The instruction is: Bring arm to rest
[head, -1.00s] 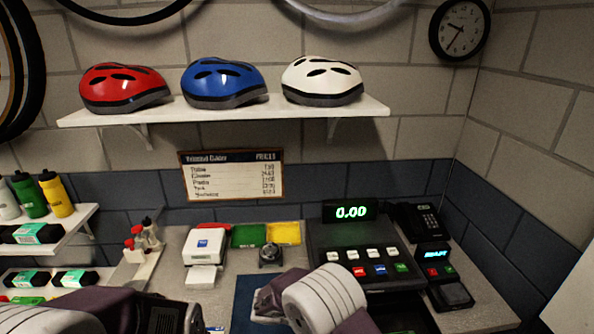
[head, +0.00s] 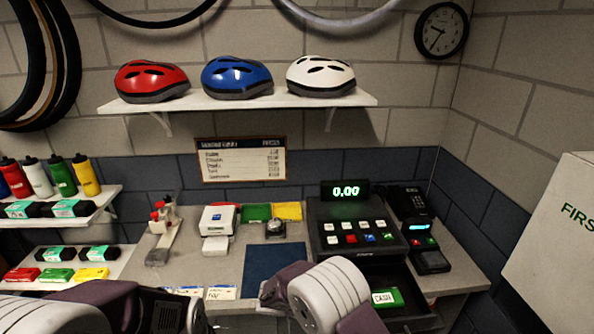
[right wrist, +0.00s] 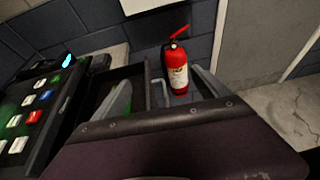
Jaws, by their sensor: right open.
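My right arm reaches in at the bottom middle of the head view, in front of the counter, beside the open drawer (head: 412,322) of the cash register (head: 345,215). Its fingers do not show there. My left arm crosses the lower left of the head view. Its fingers are not seen. A green cash bundle (head: 386,297) lies in the drawer.
A card terminal (head: 430,260) and phone (head: 408,203) stand right of the register. A blue mat (head: 272,268) and white printer (head: 217,219) are on the counter. A red fire extinguisher (right wrist: 177,66) stands behind the drawer. A white first-aid box (head: 560,235) is at right.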

